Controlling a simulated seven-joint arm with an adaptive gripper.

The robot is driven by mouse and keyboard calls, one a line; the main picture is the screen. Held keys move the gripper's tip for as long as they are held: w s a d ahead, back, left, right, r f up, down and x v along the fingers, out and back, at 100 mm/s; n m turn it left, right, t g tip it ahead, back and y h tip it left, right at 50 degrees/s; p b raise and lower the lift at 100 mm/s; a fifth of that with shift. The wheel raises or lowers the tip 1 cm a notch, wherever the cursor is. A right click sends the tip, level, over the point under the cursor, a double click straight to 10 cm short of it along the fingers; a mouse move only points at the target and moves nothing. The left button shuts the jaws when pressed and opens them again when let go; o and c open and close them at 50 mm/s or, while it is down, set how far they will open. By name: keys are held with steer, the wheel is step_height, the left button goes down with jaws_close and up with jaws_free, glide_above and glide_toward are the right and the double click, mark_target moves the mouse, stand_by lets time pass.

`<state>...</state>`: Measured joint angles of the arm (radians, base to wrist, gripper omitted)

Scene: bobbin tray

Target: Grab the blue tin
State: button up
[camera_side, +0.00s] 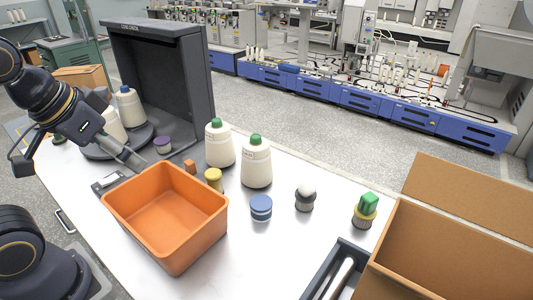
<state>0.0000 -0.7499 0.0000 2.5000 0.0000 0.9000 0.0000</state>
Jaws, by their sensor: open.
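The blue tin (261,208) is a short round container with a pale band. It stands upright on the white table, right of the orange bin and in front of a white cone bobbin. My gripper (138,164) is at the left, pointing down and to the right, near the bin's back left corner. It is open, well apart from the blue tin. Its fingers are small in the picture, and I see nothing held between them.
The orange bin (115,206) lies between my gripper and the tin. Two white green-topped bobbins (256,167) stand behind the tin. A cardboard box (425,250) is at the right.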

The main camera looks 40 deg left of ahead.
steer(key=w+r+n, duration=0.2)
steer(key=w+r, duration=0.2)
steer(key=r, duration=0.1)
steer(key=g, duration=0.5)
glide_above(261, 202)
steer(key=w, duration=0.1)
step_height(261, 202, down, 14)
steer(key=shift+g, duration=0.3)
steer(key=f, duration=1.4)
steer(key=shift+s, duration=0.25)
steer(key=shift+s+f, duration=0.15)
steer(key=shift+f, duration=2.65)
